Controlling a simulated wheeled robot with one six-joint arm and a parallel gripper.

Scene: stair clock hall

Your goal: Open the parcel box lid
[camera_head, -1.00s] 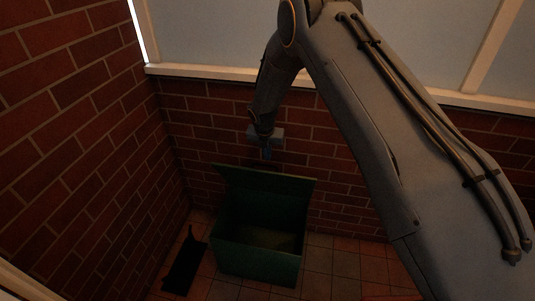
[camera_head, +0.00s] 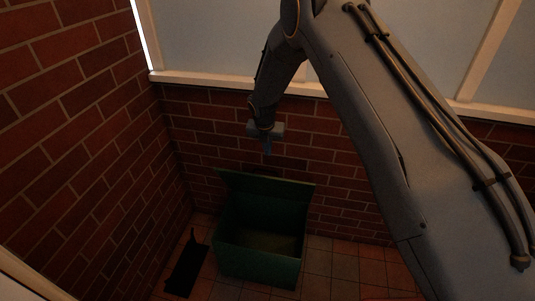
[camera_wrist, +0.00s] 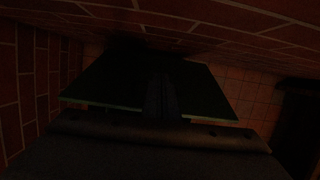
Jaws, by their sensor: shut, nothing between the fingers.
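The green parcel box (camera_head: 258,259) stands on the tiled floor in the corner, against the brick wall. Its lid (camera_head: 268,190) is raised at the back, and the open inside shows. My gripper (camera_head: 268,148) is shut and empty, above the lid's upper edge and apart from it in the head view. In the dark wrist view, the fingers (camera_wrist: 161,98) show in front of a dark green panel, which looks like the lid (camera_wrist: 205,95). I cannot tell the gap there.
A black object (camera_head: 186,264) lies on the floor left of the box. Brick walls (camera_head: 75,130) close in on the left and back. A pale ledge (camera_head: 215,82) runs above the back wall. Tiled floor (camera_head: 345,270) is clear to the right of the box.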

